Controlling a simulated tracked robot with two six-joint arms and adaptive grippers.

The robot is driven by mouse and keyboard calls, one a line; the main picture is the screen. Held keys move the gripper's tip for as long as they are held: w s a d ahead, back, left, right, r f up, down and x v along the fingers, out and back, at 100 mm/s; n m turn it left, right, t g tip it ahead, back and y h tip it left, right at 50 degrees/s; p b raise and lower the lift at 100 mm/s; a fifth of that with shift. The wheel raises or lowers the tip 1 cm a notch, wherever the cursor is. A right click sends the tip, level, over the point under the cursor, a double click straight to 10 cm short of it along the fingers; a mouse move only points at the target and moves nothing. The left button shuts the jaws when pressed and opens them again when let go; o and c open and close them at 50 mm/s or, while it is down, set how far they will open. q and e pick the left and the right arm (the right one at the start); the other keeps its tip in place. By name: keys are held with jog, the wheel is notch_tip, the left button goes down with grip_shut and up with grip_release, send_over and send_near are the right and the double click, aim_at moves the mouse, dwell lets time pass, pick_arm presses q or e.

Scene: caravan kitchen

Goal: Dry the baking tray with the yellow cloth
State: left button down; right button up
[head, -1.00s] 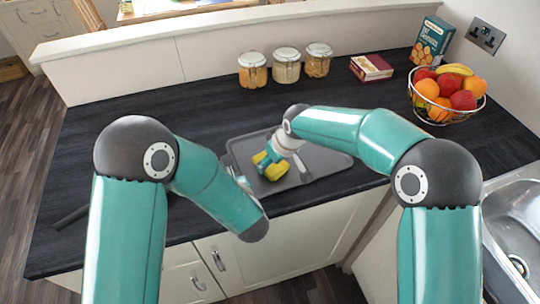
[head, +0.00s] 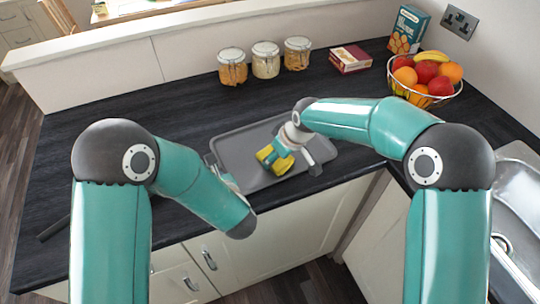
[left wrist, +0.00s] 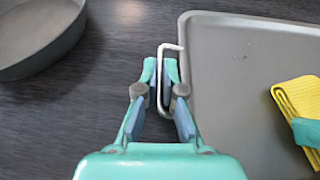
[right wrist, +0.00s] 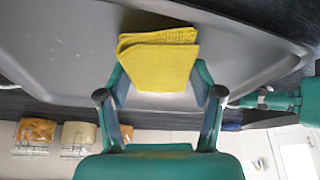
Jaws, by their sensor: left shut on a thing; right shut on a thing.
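The grey baking tray (head: 235,150) lies flat on the dark worktop; it also shows in the left wrist view (left wrist: 225,60) and right wrist view (right wrist: 70,55). A few small pale marks show on its surface. My left gripper (left wrist: 163,72) is shut on the tray's wire handle (left wrist: 168,46) at its left end; in the head view my left arm mostly hides this gripper. My right gripper (head: 281,150) is shut on the folded yellow cloth (head: 265,154), which is on the tray near its middle. The cloth also shows in the right wrist view (right wrist: 160,62).
A round grey pan (left wrist: 40,35) stands left of the tray. Behind are several lidded jars (head: 265,62), a red box (head: 350,60), a teal carton (head: 408,30) and a fruit bowl (head: 428,98). The sink (head: 520,200) is at right. The worktop behind the tray is clear.

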jog(key=shift+d+f, duration=0.2)
jog(key=shift+d, duration=0.5)
jog(key=shift+w+a+r, duration=0.1)
jog(key=shift+w+a, duration=0.3)
jog(key=shift+w, duration=0.3)
jog(key=shift+w+a, duration=0.4)
jog(key=shift+w, duration=0.35)
jog(key=shift+w+a+r, duration=0.1)
jog(key=shift+w+a, duration=0.3)
jog(key=shift+w, duration=0.3)
jog(key=shift+r, duration=3.2)
jog(key=shift+r, duration=0.1)
jog(key=shift+r, duration=2.9)
pick_arm(q)
jog(key=c, duration=1.2)
grip_release()
